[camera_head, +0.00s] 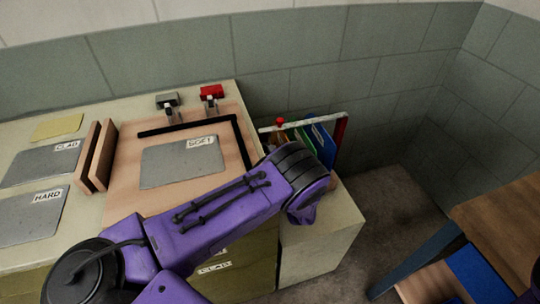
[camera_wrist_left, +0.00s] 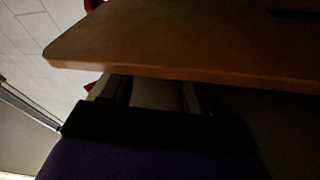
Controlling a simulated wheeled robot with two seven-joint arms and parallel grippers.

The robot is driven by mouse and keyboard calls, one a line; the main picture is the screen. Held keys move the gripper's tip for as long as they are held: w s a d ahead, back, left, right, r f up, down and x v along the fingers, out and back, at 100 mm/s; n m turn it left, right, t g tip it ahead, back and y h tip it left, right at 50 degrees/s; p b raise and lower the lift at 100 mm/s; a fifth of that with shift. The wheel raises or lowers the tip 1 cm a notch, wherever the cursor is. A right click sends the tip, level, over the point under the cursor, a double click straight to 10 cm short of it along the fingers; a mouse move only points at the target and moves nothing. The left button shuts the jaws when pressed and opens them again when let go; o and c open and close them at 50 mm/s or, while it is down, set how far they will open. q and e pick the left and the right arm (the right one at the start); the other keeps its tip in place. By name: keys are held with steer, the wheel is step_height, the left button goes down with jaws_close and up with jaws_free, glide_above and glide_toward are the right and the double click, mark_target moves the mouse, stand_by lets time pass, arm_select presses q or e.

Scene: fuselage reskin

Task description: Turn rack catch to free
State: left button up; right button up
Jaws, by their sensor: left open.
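The rack (camera_head: 335,150) stands past the right end of the bench, with a pale top bar and several coloured upright panels in it. A red knob (camera_head: 280,122), which looks like the catch, sits at the bar's left part; its setting is too small to tell. My left arm reaches across the bench, and its wrist end is just in front of and below the rack, hiding the rack's lower part. In the left wrist view my left gripper (camera_wrist_left: 155,92) is dark, open and empty, close to a brown panel edge (camera_wrist_left: 180,55). My right gripper is not in view.
The bench (camera_head: 60,115) carries a SOFT sheet (camera_head: 182,162) on a wooden board, sheets marked CLAD and HARD, upright wooden blocks (camera_head: 101,155), and grey (camera_head: 167,100) and red (camera_head: 211,92) clamps. A wooden table (camera_head: 500,225) stands at right. Floor between is clear.

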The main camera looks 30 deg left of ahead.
arm_select(q)
steer(key=shift+w+a+r, duration=0.1)
steer(key=shift+w+a, duration=0.1)
steer(key=shift+a, duration=0.2)
steer(key=c, duration=1.1)
steer(key=shift+o, duration=0.3)
steer(key=n+g+b, duration=0.1)
steer(key=n, duration=0.3)
steer(key=shift+g, duration=0.3)
steer(key=n, duration=0.2)
steer(key=shift+w+d+r+n+g, duration=0.1)
steer(key=shift+n+g, duration=0.2)
steer(key=o, duration=1)
steer(key=shift+o, duration=0.2)
steer(key=shift+d, duration=0.1)
